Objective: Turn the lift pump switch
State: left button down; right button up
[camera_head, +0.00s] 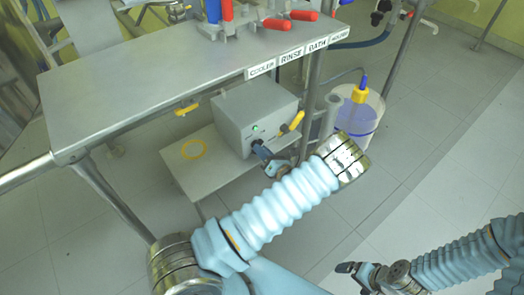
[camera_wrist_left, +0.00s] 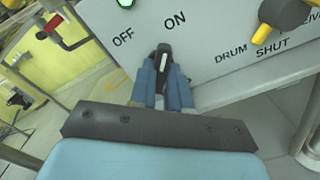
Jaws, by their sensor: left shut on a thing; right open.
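The lift pump switch (camera_wrist_left: 163,57) is a small black knob with a white mark on the front of a grey control box (camera_head: 253,108). In the left wrist view its upper end lies just below the ON label (camera_wrist_left: 175,20), to the right of the OFF label (camera_wrist_left: 123,38). A green lamp (camera_wrist_left: 125,3) is lit above; it also shows in the head view (camera_head: 254,129). My left gripper (camera_wrist_left: 171,88) is shut on the switch, with its blue fingers on either side. In the head view the left gripper (camera_head: 265,153) hides most of the switch. My right gripper (camera_head: 358,269) is open and empty at lower right.
A yellow valve handle (camera_wrist_left: 285,14) sits on the same panel, right of the switch. The box stands on a low shelf (camera_head: 205,172) beneath a metal table (camera_head: 160,75). A bucket (camera_head: 357,118) with purple liquid stands to the right. The floor at right is clear.

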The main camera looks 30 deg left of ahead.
pick_arm(q)
jog(key=c, duration=1.1)
grip_release()
jog(key=shift+d, duration=0.15)
jog(key=v, duration=1.3)
jog(key=shift+s+d+b, duration=0.2)
jog(key=shift+d+b, duration=0.1)
jog(key=shift+b, duration=0.1)
